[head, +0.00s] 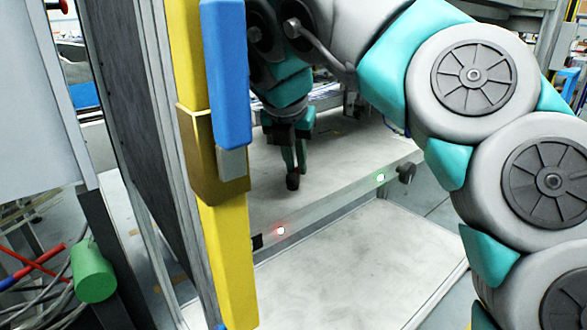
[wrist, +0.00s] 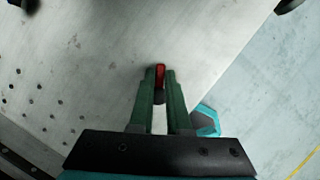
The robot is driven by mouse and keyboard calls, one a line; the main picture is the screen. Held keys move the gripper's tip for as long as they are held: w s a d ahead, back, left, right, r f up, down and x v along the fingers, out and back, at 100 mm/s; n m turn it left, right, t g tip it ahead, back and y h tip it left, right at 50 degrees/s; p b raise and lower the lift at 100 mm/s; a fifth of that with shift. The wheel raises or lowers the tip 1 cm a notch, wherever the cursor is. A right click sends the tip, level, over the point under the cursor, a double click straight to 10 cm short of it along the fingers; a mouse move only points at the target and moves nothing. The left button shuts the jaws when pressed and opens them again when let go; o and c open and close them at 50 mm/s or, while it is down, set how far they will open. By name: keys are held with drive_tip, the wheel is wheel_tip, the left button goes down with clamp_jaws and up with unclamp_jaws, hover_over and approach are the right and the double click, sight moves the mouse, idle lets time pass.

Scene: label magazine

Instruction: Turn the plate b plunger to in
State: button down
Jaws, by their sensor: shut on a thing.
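My gripper (head: 292,176) points down over a pale metal plate (head: 350,140) in the head view. In the wrist view its two green fingers (wrist: 160,80) are shut on a small red piece (wrist: 160,70) with a dark part below it. In the head view a dark round end (head: 292,183) shows at the fingertips. No label is readable, so I cannot tell from markings which plunger this is. A dark knob (head: 406,173) sticks out at the right end of the plate's front edge, apart from the gripper.
A red light (head: 280,231) and a green light (head: 380,177) sit on the front edge. A yellow post (head: 228,265) with a blue block (head: 226,75) stands at the left. A lower pale panel (head: 350,270) lies in front. A green cylinder (head: 95,270) is at the far left.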

drive_tip(key=shift+d+m+h+b, duration=0.15)
drive_tip(key=shift+m+h+b, duration=0.25)
drive_tip(key=shift+m+b, duration=0.55)
drive_tip(key=shift+s, duration=0.1)
drive_tip(key=c, duration=0.9)
unclamp_jaws()
drive_tip(key=shift+r, duration=0.1)
